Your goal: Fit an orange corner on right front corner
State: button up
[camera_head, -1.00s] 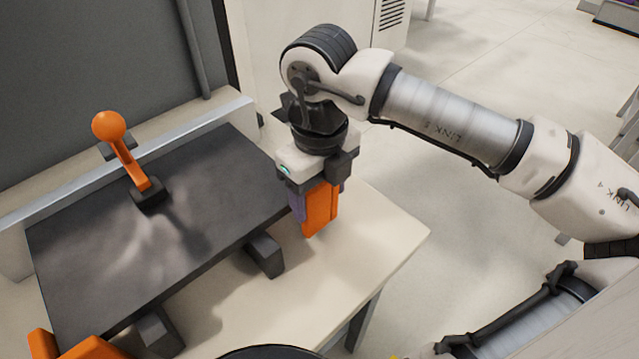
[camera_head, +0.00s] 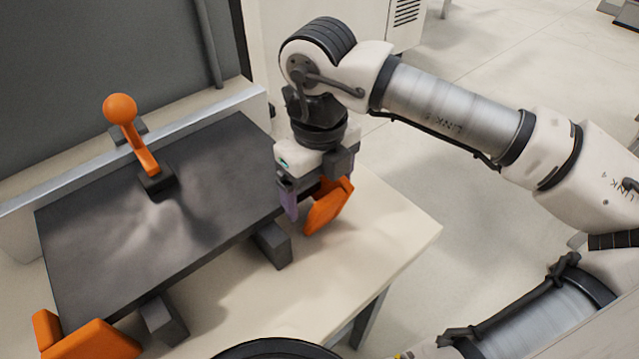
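My gripper (camera_head: 312,200) points down over the table, just off the right end of the dark panel (camera_head: 215,205). An orange corner (camera_head: 330,205) is at its fingers, tilted, and appears held between them. A purple finger pad (camera_head: 289,203) shows on the left side. The other finger is mostly hidden behind the orange piece. The panel's right front corner is close to the left of the gripper; whether the orange piece touches it I cannot tell. Another orange corner (camera_head: 92,340) sits at the panel's left front corner, partly cut off by the picture edge.
An orange ball-handled clamp (camera_head: 139,137) stands on the panel near the back rail (camera_head: 190,125). Dark support blocks (camera_head: 272,245) lie under the panel's front edge. The pale table top (camera_head: 375,235) is clear at the right.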

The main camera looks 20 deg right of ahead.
notch_tip(320, 180, up, 14)
jog(key=shift+b, duration=0.3)
dwell(0.4)
